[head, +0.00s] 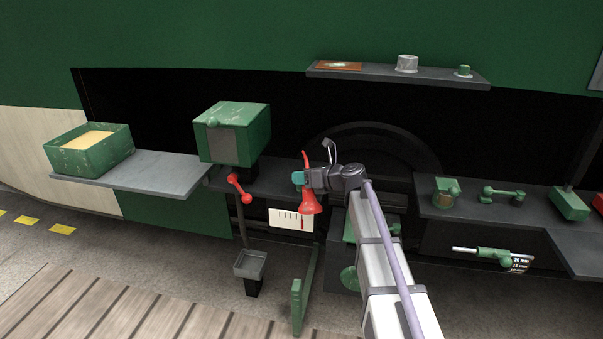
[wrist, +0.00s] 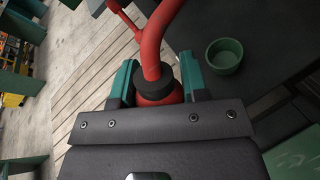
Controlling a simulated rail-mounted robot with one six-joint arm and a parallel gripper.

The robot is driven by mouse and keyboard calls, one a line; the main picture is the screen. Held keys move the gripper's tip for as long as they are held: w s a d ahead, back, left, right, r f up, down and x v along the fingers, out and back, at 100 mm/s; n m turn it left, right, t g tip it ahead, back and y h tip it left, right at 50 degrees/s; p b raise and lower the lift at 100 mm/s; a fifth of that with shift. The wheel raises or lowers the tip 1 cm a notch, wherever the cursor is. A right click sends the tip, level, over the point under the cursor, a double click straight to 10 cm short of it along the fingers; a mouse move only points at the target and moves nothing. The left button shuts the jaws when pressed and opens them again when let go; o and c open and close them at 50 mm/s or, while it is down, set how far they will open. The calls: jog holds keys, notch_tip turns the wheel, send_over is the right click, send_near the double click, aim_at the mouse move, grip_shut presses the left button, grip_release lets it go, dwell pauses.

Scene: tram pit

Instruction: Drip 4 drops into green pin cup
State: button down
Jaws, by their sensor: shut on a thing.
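My gripper (head: 300,179) is shut on a red oil can (head: 309,203), in front of the dark ledge in the head view. The can looks about upright, its wide base below the jaws and its thin spout above. In the wrist view, the teal fingers (wrist: 156,82) are on both sides of the can's dark collar, and the red spout (wrist: 153,48) rises beyond them. A small round green cup (wrist: 225,55) stands on a dark surface to the right of the spout, apart from it. No drop shows. I cannot tell which head-view object this cup is.
A green box (head: 232,134) with a red lever (head: 239,187) stands left of my gripper. A sand-filled green bin (head: 89,152) is farther left. The upper shelf (head: 435,77) holds a grey cup (head: 407,63) and small green cup (head: 464,70). A green pot (head: 446,190) stands right.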

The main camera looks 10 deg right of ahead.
aim_at(304, 189)
jog(key=shift+s+f+m+g+h, duration=0.3)
jog(key=shift+s+f+m+g, duration=0.1)
jog(key=shift+f+m+g, duration=0.4)
jog(key=shift+f+m+g+h+p, duration=0.3)
jog(key=shift+f+m+g+p, duration=0.1)
jog(key=shift+g+p, duration=0.4)
jog(key=shift+s+f+b, duration=0.25)
jog(key=shift+b, duration=0.05)
jog(key=shift+f, duration=0.2)
jog(key=shift+f+b, duration=0.15)
jog(key=shift+b, duration=0.2)
jog(key=shift+w+r+m+g+p, duration=0.15)
jog(key=shift+r+m+g+p, duration=0.75)
jog(key=shift+r+g+p, duration=1.25)
dwell(3.4)
